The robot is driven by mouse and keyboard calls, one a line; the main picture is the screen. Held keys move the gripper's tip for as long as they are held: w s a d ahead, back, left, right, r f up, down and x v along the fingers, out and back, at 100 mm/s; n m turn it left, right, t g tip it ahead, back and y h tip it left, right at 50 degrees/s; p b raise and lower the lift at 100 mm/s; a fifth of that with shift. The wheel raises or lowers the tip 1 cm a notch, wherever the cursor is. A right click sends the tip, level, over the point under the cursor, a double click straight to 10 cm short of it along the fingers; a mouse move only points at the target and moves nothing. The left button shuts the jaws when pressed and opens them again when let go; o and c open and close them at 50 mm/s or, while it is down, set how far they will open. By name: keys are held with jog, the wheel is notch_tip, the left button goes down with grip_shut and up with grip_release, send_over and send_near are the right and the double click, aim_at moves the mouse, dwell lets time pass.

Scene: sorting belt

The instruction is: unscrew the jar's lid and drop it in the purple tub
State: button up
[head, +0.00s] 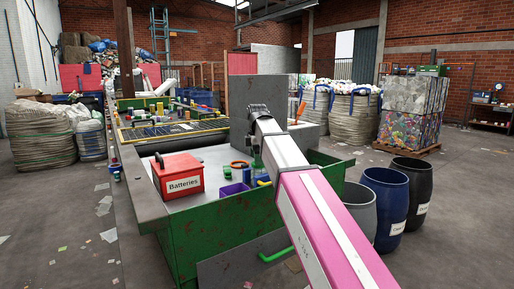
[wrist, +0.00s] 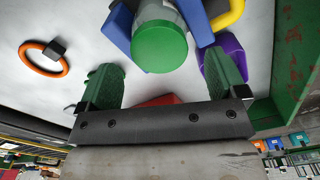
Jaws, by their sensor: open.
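The jar (wrist: 157,10) shows in the wrist view with its round green lid (wrist: 159,47) on it, facing the camera. My gripper (wrist: 161,66) is open, with one green finger on each side of the lid's lower edge and a gap on both sides. Neither finger appears to touch the lid. The purple tub (head: 234,189) stands on the table in the head view, right of the red box. Part of it shows behind the right finger in the wrist view (wrist: 236,49). I cannot make out the jar in the head view, where my arm covers that area.
A red box labelled Batteries (head: 182,176) stands left of the tub. An orange ring (wrist: 44,59) lies on the table. Blue pieces (wrist: 118,28) flank the jar and a yellow curved piece (wrist: 231,14) is close by. Barrels (head: 386,206) stand right of the green bench.

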jog(key=shift+f, duration=0.95)
jog(key=c, duration=1)
jog(key=shift+f, duration=0.1)
jog(key=n, duration=0.4)
jog(key=shift+n, duration=0.9)
